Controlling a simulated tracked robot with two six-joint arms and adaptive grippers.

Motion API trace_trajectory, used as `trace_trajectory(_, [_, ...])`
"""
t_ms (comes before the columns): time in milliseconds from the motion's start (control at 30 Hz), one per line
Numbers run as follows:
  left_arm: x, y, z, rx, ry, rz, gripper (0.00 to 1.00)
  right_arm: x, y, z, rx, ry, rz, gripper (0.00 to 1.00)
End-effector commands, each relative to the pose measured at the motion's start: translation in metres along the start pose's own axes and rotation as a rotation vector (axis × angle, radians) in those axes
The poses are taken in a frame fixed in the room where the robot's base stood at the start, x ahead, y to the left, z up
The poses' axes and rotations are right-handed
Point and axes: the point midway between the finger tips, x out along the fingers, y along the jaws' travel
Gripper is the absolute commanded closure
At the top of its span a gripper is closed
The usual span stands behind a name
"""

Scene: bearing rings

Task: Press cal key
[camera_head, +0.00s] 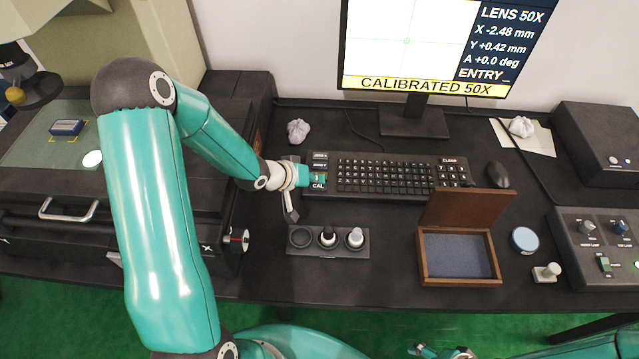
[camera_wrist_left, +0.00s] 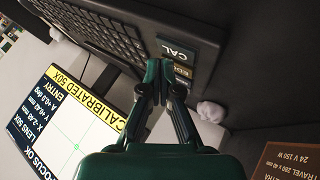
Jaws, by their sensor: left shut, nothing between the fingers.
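The CAL key (camera_head: 318,185) is the lowest of the labelled keys at the left end of the black keyboard (camera_head: 395,176). In the wrist view the CAL key (camera_wrist_left: 178,50) lies just beyond my fingertips. My left gripper (camera_head: 316,176) is shut and empty, with its fingertips (camera_wrist_left: 163,72) over the key column right beside CAL. I cannot tell whether they touch a key. The monitor (camera_head: 430,83) reads "CALIBRATED 50X" on a yellow band and "ENTRY" above it. Part of my right gripper (camera_head: 440,351) shows at the bottom edge, its fingers unclear.
A holder (camera_head: 327,251) with lens-like pieces stands in front of the keyboard. An open wooden box (camera_head: 458,270), a blue round tin (camera_head: 525,240) and a mouse (camera_head: 498,174) are to the right. Crumpled paper (camera_head: 298,131) lies behind my left gripper.

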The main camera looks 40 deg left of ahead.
Motion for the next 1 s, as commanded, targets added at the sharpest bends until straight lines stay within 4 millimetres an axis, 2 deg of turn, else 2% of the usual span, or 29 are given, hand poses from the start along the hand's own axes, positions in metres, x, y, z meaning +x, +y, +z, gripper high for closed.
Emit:
trace_trajectory(467, [-0.005, 0.004, -0.004, 0.000, 0.001, 0.000, 1.00, -0.006, -0.002, 0.000, 0.000, 0.000, 0.000, 0.24])
trace_trajectory(1000, [-0.038, 0.028, -0.028, 0.000, 0.000, 0.001, 1.00, -0.049, -0.018, 0.000, 0.000, 0.000, 0.000, 0.24])
